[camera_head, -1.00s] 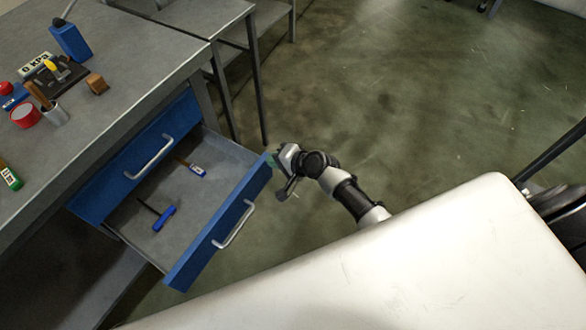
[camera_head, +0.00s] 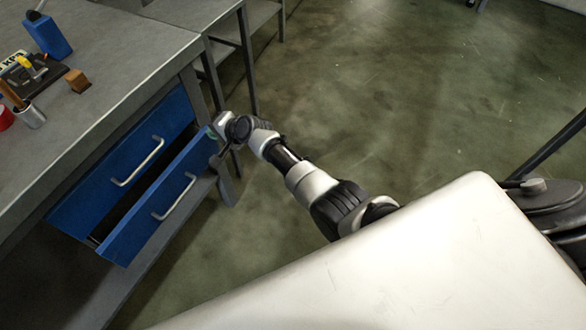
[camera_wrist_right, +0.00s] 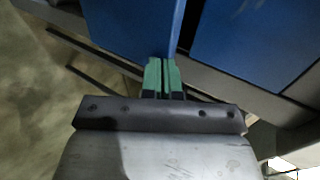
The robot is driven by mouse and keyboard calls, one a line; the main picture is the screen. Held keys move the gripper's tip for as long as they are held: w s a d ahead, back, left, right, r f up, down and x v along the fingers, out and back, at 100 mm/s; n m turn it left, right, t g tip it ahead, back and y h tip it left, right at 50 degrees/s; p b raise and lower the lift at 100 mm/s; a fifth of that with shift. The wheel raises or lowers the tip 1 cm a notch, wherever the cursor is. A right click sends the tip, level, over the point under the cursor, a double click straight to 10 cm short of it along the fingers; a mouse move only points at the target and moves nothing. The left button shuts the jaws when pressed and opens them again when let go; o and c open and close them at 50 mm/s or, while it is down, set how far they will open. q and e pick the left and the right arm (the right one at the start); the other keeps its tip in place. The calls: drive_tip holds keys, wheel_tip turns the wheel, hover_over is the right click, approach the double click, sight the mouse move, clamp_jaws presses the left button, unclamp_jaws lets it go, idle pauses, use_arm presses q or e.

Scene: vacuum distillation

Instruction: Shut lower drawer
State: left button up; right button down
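The lower drawer (camera_head: 150,215) has a blue front with a silver handle (camera_head: 174,198). It stands partly open, with a narrow dark gap behind its front. Above it, the upper drawer (camera_head: 95,187) is shut under the grey bench top. My right gripper (camera_head: 213,133) is at the far right end of the lower drawer's front. In the right wrist view, its green fingertips (camera_wrist_right: 165,73) are together and against or very close to a blue panel edge. Contact is hard to confirm. My left gripper is not in view.
The grey bench (camera_head: 120,65) carries a blue bottle (camera_head: 48,36), a wooden block (camera_head: 77,80) and a cup (camera_head: 31,116) near its edge. A lower shelf (camera_head: 150,270) runs under the drawers. The floor (camera_head: 400,100) to the right is open.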

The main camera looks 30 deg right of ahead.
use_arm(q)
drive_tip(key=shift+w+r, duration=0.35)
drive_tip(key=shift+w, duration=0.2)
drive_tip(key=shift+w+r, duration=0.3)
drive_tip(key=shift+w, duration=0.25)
use_arm(e)
drive_tip(key=shift+w+a, duration=0.45)
drive_tip(key=shift+w, duration=0.15)
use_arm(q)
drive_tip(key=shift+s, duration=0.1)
use_arm(e)
drive_tip(key=shift+f, duration=0.1)
